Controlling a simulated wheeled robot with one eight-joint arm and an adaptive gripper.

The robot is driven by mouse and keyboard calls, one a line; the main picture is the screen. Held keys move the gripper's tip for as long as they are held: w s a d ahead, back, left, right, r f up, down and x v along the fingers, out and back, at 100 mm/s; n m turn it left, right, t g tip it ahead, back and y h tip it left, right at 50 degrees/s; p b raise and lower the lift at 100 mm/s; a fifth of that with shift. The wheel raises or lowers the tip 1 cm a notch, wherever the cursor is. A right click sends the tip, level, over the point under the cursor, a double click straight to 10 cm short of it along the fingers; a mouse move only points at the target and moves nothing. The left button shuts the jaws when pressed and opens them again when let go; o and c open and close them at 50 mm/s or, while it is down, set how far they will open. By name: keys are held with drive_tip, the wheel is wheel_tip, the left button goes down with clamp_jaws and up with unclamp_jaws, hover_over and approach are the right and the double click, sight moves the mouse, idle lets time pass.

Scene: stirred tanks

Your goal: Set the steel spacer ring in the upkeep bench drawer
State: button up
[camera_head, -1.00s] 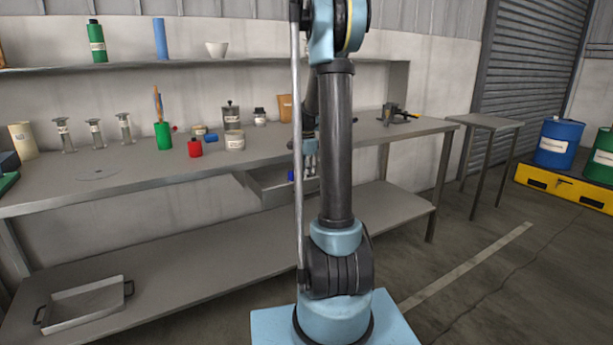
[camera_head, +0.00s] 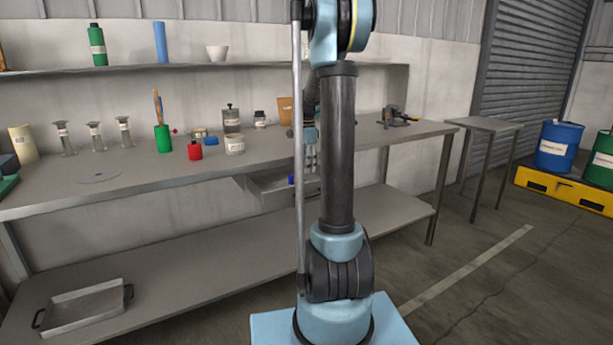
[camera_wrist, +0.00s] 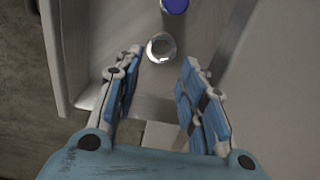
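The steel spacer ring (camera_wrist: 161,46) lies on the floor of the open bench drawer (camera_wrist: 95,92) in the wrist view. A blue-topped item (camera_wrist: 175,5) is further in at the top edge. My gripper (camera_wrist: 162,58) is open above the drawer, its two fingertips apart either side of the ring's near edge and not closed on it. In the head view the drawer (camera_head: 262,194) is pulled out under the bench top. My gripper (camera_head: 312,160) is partly hidden there behind my arm, and I cannot see the ring.
A tray (camera_head: 82,306) lies on the lower shelf.

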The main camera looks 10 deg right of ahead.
wheel_tip(320, 180, up, 6)
drive_tip(key=s+a+n, duration=0.3)
drive_tip(key=s+n, duration=0.1)
drive_tip(key=s, duration=0.8)
drive_tip(key=s+a+f+n+t, duration=0.1)
drive_tip(key=s+f+n, duration=0.4)
drive_tip(key=s, duration=0.8)
drive_tip(key=s+a+f+n+t, duration=0.1)
drive_tip(key=s+f+n, duration=0.4)
drive_tip(key=s+f, duration=0.5)
drive_tip(key=s+a, duration=0.1)
drive_tip(key=s, duration=0.2)
drive_tip(key=shift+s+f+n, duration=0.2)
drive_tip(key=shift+s+n, duration=0.1)
drive_tip(key=shift+w+f, duration=0.2)
drive_tip(key=shift+w, duration=0.2)
